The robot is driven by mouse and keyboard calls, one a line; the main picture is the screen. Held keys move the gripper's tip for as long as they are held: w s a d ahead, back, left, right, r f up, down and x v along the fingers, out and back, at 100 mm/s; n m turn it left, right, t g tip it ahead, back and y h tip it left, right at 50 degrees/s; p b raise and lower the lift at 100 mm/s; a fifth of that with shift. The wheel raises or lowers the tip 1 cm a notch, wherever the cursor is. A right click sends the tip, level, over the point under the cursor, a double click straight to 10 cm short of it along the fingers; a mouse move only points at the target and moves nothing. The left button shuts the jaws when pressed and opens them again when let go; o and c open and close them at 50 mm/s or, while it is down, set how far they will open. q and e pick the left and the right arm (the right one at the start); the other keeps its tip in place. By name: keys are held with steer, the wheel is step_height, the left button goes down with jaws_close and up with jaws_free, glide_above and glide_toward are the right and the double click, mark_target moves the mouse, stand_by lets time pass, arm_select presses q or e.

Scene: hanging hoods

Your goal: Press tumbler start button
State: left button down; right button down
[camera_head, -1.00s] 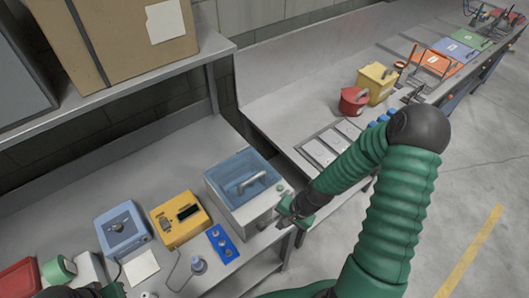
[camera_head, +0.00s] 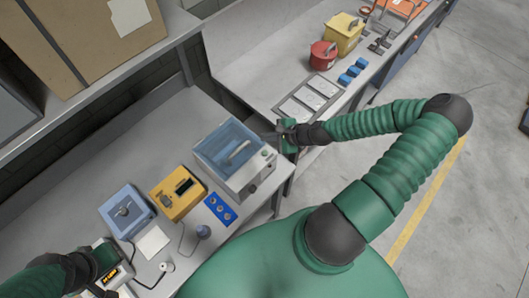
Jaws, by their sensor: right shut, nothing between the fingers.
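The tumbler (camera_head: 240,182) is a light grey box with a clear blue lid (camera_head: 228,146) on the bench. A small green button (camera_head: 264,153) shows near its right corner, and a dark knob is lower on its front. My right gripper (camera_head: 272,137) is shut and empty, just beyond the tumbler's right corner, close to the button. Whether it touches the box cannot be told. My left gripper (camera_head: 108,279) is at the lower left, beside a small device with a lit orange display; its fingers are hard to make out.
A yellow instrument (camera_head: 178,194), a blue-grey box (camera_head: 127,211) and a blue plate with round sockets (camera_head: 220,209) stand left of the tumbler. A red pot (camera_head: 323,56) and a yellow box (camera_head: 342,33) stand on the farther bench. A shelf with cartons hangs above.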

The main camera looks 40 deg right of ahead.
steer(key=b, duration=0.5)
glide_above(265, 153)
steer(key=f, duration=0.5)
steer(key=shift+s+d+f, duration=0.35)
steer(key=shift+d+f, duration=0.05)
steer(key=shift+w+a+f+b, duration=0.1)
steer(key=shift+a+f+b, duration=0.15)
steer(key=shift+f+b, duration=0.55)
steer(key=shift+f, duration=0.1)
steer(key=shift+d, duration=0.3)
steer(key=shift+a, duration=0.25)
steer(key=shift+d, duration=0.15)
steer(key=shift+f, duration=0.1)
steer(key=shift+f, duration=0.25)
